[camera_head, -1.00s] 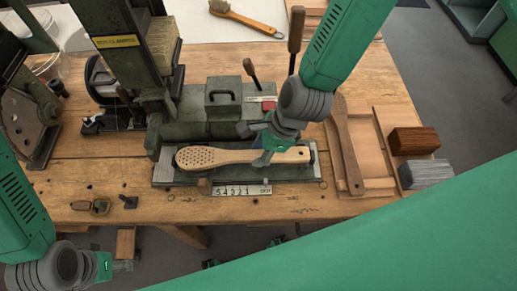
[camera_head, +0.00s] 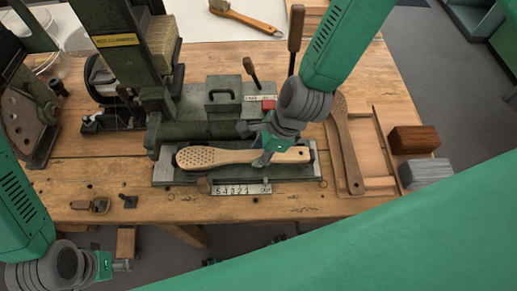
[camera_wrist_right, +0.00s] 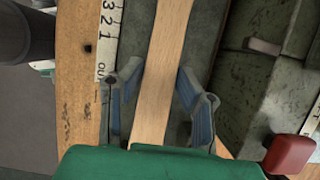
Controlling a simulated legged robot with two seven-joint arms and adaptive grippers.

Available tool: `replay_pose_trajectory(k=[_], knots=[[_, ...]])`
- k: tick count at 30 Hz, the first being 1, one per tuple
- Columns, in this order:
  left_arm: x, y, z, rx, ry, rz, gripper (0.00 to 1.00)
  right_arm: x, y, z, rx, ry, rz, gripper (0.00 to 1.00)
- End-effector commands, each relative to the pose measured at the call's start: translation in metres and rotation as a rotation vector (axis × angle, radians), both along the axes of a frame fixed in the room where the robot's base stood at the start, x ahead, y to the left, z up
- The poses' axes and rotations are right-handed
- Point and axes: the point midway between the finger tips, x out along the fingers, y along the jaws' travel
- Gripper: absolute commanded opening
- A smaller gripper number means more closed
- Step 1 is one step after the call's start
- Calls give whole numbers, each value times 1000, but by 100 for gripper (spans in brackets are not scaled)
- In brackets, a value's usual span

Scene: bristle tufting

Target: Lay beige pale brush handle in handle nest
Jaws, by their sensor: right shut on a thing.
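The beige pale brush handle (camera_head: 208,157), with a drilled oval head at its left end, lies lengthwise along the handle nest (camera_head: 166,174) on the front of the green machine. My right gripper (camera_head: 262,160) is shut on its narrow neck from above and hides part of it. In the right wrist view the handle (camera_wrist_right: 163,70) runs between the two blue-padded fingers (camera_wrist_right: 160,95). Whether the handle is fully seated against the nest is hard to tell. My left gripper (camera_head: 122,266) is away at the lower left, in front of the bench, too small to read.
A darker brush handle (camera_head: 346,145) lies on a wooden tray (camera_head: 378,184) to the right. Brown (camera_head: 414,140) and grey (camera_head: 420,173) blocks sit beside it. A numbered scale (camera_head: 240,189) runs along the machine's front. A lever (camera_head: 296,38) stands behind. The bench front is mostly clear.

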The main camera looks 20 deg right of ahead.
Motion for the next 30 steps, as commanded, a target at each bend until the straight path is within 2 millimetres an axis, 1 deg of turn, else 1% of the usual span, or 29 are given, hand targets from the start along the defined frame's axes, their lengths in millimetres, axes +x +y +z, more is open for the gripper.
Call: replay_pose_trajectory(k=[8,9,10,17,18,19,30], knots=[[0,0,-2,0,0,0,40,0,0,-4,1,0,0,0],[0,0,-2,0,0,0,40,0,0,-4,1,-1,1,44],[0,0,-2,0,0,0,40,0,0,-4,1,-1,1,54],[0,0,-2,0,0,0,40,0,0,-4,0,-1,0,54],[0,0,-2,0,0,0,40,0,0,-4,0,0,0,64],[0,0,-2,0,0,0,40,0,0,-4,0,0,0,71],[0,0,1,0,0,0,40,0,0,-1,0,0,1,71]])
